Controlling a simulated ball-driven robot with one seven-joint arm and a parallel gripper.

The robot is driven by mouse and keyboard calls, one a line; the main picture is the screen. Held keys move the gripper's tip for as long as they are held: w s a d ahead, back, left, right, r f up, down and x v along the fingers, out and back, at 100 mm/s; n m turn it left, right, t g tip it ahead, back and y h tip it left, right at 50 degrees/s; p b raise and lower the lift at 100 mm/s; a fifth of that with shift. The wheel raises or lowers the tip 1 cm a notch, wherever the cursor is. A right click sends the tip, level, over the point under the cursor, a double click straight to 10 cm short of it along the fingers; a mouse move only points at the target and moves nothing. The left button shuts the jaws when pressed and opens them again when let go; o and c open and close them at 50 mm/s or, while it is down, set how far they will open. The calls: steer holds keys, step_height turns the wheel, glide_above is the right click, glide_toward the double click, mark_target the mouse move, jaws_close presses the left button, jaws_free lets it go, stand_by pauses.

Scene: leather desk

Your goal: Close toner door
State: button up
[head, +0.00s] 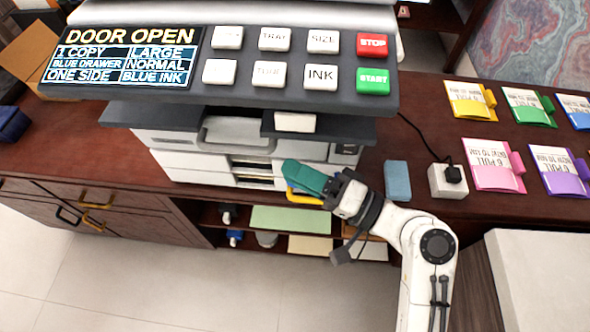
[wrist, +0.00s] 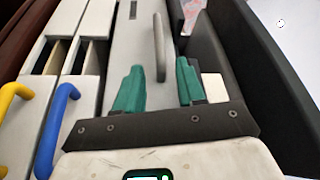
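The printer (head: 178,158) stands on the desk, and its display (head: 125,57) reads "DOOR OPEN". In the wrist view a pale front panel (wrist: 125,50) carries an upright grey handle (wrist: 159,45). It appears to be the toner door, but I cannot tell how far it stands open. My gripper (head: 303,178) is in front of the printer's right part and hides some of its front. In the wrist view my gripper (wrist: 160,66) has its teal fingers apart, one on each side of the handle's lower end, with nothing held. I cannot tell whether they touch the panel.
Drawers with a yellow handle (wrist: 14,92) and a blue handle (wrist: 55,125) lie beside the panel. The dark control console (head: 300,100) overhangs the printer. A blue block (head: 397,181) and a white box (head: 447,181) stand on the desk at right. The floor at front left is clear.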

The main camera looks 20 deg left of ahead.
steer(key=shift+a, duration=0.25)
steer(key=shift+c, duration=0.7)
steer(key=a+m+t, duration=0.1)
steer(key=a+m, duration=0.1)
steer(key=a+m+t, duration=0.1)
steer(key=m+t, duration=0.1)
steer(key=a+m+t+b, duration=0.1)
steer(key=a+m, duration=0.1)
steer(key=shift+s+a+r+t+y, duration=0.15)
steer(key=shift+s+a+t+y, duration=0.15)
steer(key=shift+s+a, duration=0.1)
jaws_close()
steer(key=m+t+h+b, duration=0.2)
steer(key=m+t+h, duration=1.25)
steer(key=m, duration=1.45)
glide_toward(243, 151)
steer(key=p+x, duration=0.4)
steer(key=x, duration=0.2)
steer(key=shift+w+g, duration=0.35)
steer(key=shift+w, duration=0.05)
